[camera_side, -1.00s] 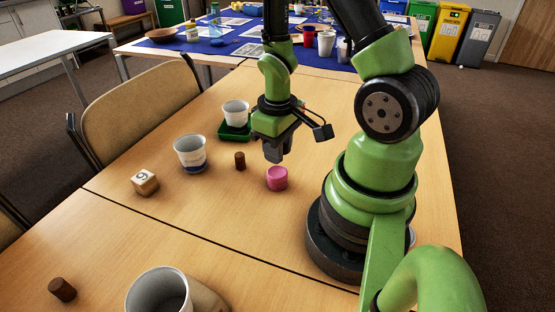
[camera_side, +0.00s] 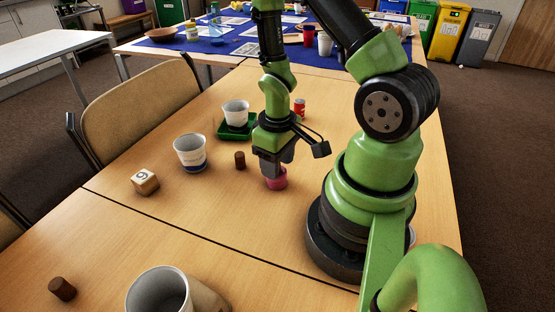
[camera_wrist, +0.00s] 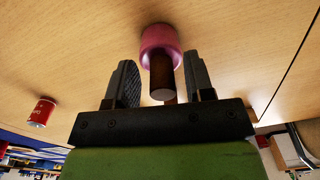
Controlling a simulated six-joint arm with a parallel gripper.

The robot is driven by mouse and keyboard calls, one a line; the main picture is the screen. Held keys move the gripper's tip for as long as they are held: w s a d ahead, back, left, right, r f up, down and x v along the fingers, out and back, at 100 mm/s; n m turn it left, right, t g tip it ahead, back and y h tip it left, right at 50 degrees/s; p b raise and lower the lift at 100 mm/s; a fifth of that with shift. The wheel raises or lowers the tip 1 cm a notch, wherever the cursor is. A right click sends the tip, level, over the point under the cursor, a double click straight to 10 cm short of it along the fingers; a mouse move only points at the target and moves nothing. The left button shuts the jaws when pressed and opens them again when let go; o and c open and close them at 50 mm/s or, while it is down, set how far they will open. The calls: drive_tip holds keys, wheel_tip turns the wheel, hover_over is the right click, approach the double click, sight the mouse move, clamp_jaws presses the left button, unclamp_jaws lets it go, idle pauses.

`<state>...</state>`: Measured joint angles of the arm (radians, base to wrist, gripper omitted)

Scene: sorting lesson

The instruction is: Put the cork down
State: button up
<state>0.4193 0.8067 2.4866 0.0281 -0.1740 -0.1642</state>
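In the wrist view a dark brown cork (camera_wrist: 162,76) stands end-on between the fingers of my gripper (camera_wrist: 160,82). The fingers are open, with a gap on both sides of the cork. The cork's far end meets a round pink piece (camera_wrist: 160,38); I cannot tell whether it is in it or on it. In the side view my gripper (camera_side: 274,172) is low over the pink piece (camera_side: 277,183) and hides this cork. Two similar brown cylinders stand apart on the table, one (camera_side: 240,160) left of my gripper and one (camera_side: 62,289) at the front left.
A white cup (camera_side: 190,150) with a blue base and a numbered wooden cube (camera_side: 145,182) stand to the left. Another white cup (camera_side: 236,108) is by a green tray (camera_side: 222,131). A red can (camera_side: 300,104) is behind my gripper. A large cup (camera_side: 155,292) is in front.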

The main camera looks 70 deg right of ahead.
wheel_tip(320, 180, up, 12)
drive_tip(key=s+a+r+m+t+y, duration=0.1)
drive_tip(key=a+r+t, duration=0.2)
drive_tip(key=a+r, duration=0.2)
drive_tip(key=s+a+r+t+y, duration=0.1)
drive_tip(key=a+r+t, duration=0.3)
drive_tip(key=r, duration=0.6)
drive_tip(key=shift+s+a+m, duration=0.4)
drive_tip(key=shift+s+a, duration=0.4)
drive_tip(key=shift+a, duration=0.05)
